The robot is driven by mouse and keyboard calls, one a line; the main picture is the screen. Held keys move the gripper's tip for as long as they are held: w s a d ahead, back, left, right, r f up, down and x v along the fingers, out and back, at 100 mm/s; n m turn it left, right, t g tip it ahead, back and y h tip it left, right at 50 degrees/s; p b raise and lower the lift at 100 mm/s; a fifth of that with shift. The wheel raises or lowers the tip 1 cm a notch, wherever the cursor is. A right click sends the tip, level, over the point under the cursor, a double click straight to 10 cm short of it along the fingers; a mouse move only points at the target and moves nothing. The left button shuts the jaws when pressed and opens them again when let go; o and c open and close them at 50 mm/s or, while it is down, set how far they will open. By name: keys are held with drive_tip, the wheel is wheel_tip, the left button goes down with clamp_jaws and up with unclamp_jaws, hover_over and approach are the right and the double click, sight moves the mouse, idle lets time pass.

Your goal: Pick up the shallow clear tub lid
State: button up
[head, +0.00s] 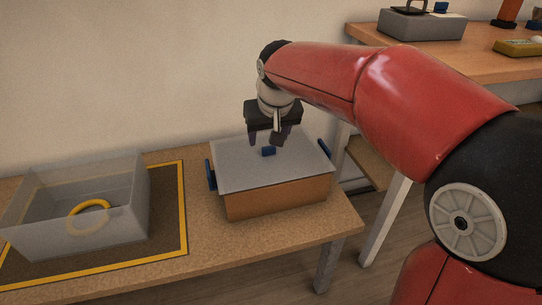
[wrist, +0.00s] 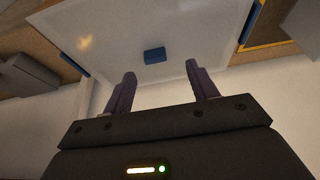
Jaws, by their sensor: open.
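The shallow clear tub lid (head: 240,168) lies flat on top of an orange-brown box (head: 275,197) on the bench. It has a small blue knob (head: 268,151) in its middle and blue clips (head: 210,174) at two ends. My gripper (head: 266,139) is open and points down above the lid, close to the knob. In the wrist view the lid (wrist: 190,25) fills the upper middle, and the blue knob (wrist: 154,55) shows beyond and between the two open fingers (wrist: 160,90). Nothing is between the fingers. The gap between fingertips and knob is hard to judge.
A clear tub (head: 125,195) with a yellow ring (head: 90,208) in it stands at left on a dark mat with a yellow border (head: 184,215). A wall rises behind the bench (head: 215,245). A second table (head: 450,60) at upper right holds a grey box (head: 425,25).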

sight(269, 147)
drive_tip(key=x, duration=0.3)
drive_tip(key=b+x, duration=0.1)
drive_tip(key=x, duration=0.1)
drive_tip(key=shift+w+d+f, duration=0.1)
drive_tip(key=shift+w+d, duration=0.2)
drive_tip(key=shift+w, duration=0.05)
drive_tip(key=shift+c, duration=0.5)
drive_tip(key=c, duration=1)
